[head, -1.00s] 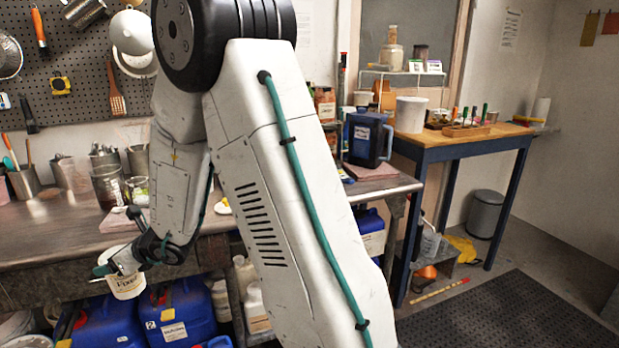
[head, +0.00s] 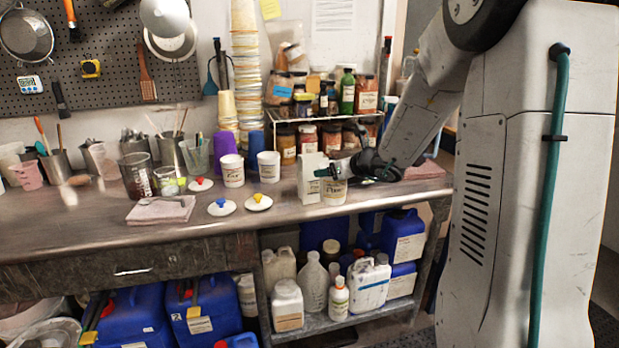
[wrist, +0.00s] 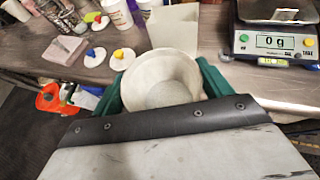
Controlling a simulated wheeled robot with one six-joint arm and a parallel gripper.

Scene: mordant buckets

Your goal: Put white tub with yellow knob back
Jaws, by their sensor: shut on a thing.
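My gripper (head: 325,173) is shut on a white tub (head: 334,193) with dark lettering, held upright over the front right part of the bench. In the wrist view the tub (wrist: 162,80) is open at the top, with pale matter inside, between my teal fingers. A white lid with a yellow knob (head: 258,203) lies on the bench to its left. Beside it lie a lid with a blue knob (head: 221,208) and one with a red knob (head: 200,184). Two similar white tubs (head: 232,171) (head: 268,167) stand behind the lids. Whether the held tub touches the bench is unclear.
A white carton (head: 309,180) stands close beside the held tub. A scale (wrist: 275,38) reading 0 g is at the right in the wrist view. A folded pink cloth (head: 160,210) lies left of the lids. A jar rack (head: 325,118) stands behind.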

